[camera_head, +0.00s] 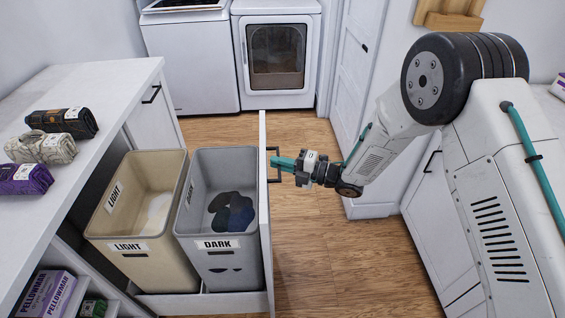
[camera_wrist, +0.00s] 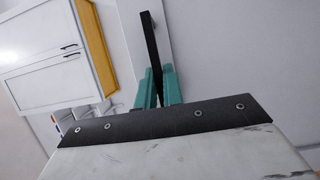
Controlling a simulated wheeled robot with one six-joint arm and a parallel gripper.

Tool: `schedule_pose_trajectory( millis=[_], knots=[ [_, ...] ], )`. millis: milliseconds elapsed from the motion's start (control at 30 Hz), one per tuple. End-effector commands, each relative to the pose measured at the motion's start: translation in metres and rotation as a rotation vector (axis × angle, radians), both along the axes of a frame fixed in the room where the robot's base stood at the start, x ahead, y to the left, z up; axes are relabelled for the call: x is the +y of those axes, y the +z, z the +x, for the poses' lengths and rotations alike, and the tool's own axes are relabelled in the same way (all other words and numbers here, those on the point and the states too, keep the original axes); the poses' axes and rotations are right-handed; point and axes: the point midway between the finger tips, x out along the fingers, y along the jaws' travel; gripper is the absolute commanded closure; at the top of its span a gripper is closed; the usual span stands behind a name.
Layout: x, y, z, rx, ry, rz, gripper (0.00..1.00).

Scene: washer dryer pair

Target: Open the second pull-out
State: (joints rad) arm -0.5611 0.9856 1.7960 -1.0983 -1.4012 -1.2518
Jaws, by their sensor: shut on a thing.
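A pull-out with a white front panel (camera_head: 264,215) stands out from the cabinet under the left counter. It bears a beige bin (camera_head: 128,262) labelled LIGHT and a grey bin (camera_head: 215,262) labelled DARK, both with clothes inside. The front panel has a black bar handle (camera_head: 270,165). My gripper (camera_head: 274,162) reaches in from the right and its teal fingers are shut on this handle. In the wrist view, the black handle (camera_wrist: 151,45) stands between the teal fingers (camera_wrist: 158,88).
Rolled towels (camera_head: 62,122) lie on the left white counter (camera_head: 90,85). A washer (camera_head: 190,60) and a dryer (camera_head: 277,55) stand at the back. White cabinets (camera_head: 425,215) line the right side. The wooden floor (camera_head: 330,260) between is clear.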

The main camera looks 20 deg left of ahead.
Motion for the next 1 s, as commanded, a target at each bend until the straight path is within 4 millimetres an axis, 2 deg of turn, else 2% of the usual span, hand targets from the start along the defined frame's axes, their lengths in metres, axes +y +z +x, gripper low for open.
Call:
schedule_pose_trajectory(
  millis=[233, 300, 333, 667, 767, 1000],
  knots=[
    [-0.001, -0.002, -0.001, 0.002, 0.001, -0.003, 1.00],
    [-0.001, -0.002, -0.001, 0.002, 0.001, -0.002, 0.75],
    [-0.001, -0.001, -0.001, 0.002, 0.000, -0.002, 0.69],
    [-0.005, -0.001, 0.001, 0.001, -0.002, -0.001, 0.69],
    [-0.016, -0.001, 0.002, 0.002, -0.004, -0.001, 0.69],
    [-0.057, -0.001, 0.005, 0.002, -0.004, -0.001, 0.69]
  ],
)
